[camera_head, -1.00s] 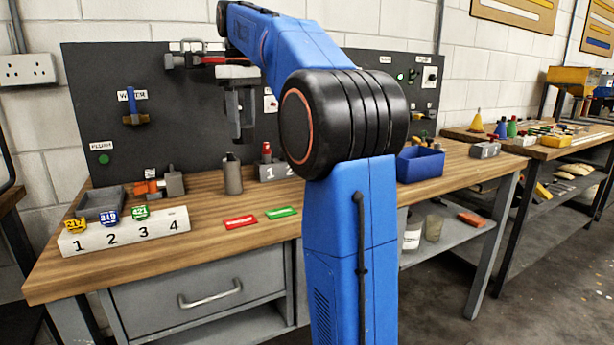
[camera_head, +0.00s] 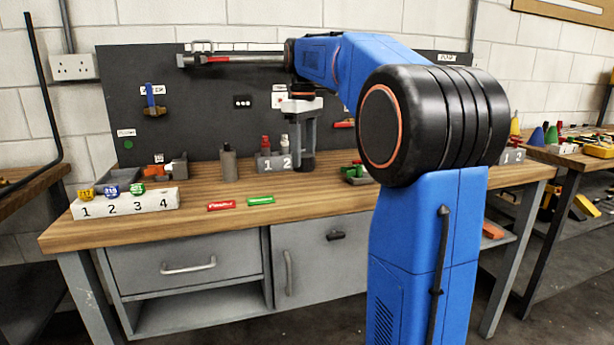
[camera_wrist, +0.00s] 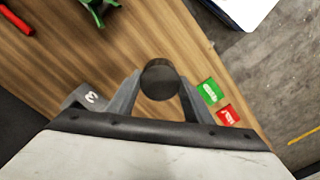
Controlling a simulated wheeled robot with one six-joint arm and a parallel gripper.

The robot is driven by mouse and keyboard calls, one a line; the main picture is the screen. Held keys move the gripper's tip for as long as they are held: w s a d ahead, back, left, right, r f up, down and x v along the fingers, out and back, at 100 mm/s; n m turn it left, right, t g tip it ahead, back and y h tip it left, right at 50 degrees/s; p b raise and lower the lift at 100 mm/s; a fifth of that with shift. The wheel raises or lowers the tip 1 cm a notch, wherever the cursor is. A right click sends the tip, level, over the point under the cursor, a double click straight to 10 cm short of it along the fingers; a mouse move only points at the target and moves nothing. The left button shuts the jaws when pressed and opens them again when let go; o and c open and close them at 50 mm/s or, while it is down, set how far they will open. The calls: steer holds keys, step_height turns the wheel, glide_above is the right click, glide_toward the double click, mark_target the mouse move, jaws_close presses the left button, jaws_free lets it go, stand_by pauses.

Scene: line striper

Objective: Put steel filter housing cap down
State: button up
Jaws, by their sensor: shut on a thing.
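My gripper (camera_head: 304,158) hangs pointing down over the workbench, just right of the block marked 1 and 2. It is shut on a dark round part, the steel filter housing cap (camera_wrist: 160,79), which shows as a disc between the two fingers in the wrist view.
The block marked 1 and 2 (camera_head: 265,164) holds small bottles. A grey cylinder (camera_head: 229,164) stands left of it. Red (camera_head: 221,206) and green (camera_head: 261,200) tags lie near the front edge. A white numbered rack (camera_head: 125,205) is at left, green parts (camera_head: 356,172) at right.

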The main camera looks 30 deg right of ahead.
mark_target(303, 155)
steer(key=shift+f, duration=2.75)
steer(key=shift+f, duration=0.15)
steer(key=o, duration=1.3)
step_height(303, 155, up, 12)
steer(key=shift+r, duration=0.15)
steer(key=shift+a, duration=0.1)
steer(key=s+a+f+m+t, duration=0.1)
steer(key=s+a+f, duration=0.45)
steer(key=s, duration=0.25)
steer(key=s+a+f+m+t, duration=0.1)
steer(key=s+a+f+m, duration=0.1)
steer(key=s+a+f, duration=0.5)
steer(key=s+a+f+t, duration=0.1)
steer(key=s+f, duration=0.4)
steer(key=f, duration=0.1)
steer(key=s+a+f+m+t, duration=0.1)
steer(key=s+f, duration=0.4)
steer(key=f, duration=0.1)
steer(key=s+a+f+m, duration=0.1)
steer(key=s+f, duration=0.4)
steer(key=f, duration=0.1)
steer(key=shift+s+a+f+t, duration=0.1)
steer(key=shift+s+f+t, duration=0.05)
steer(key=shift+f+t, duration=0.25)
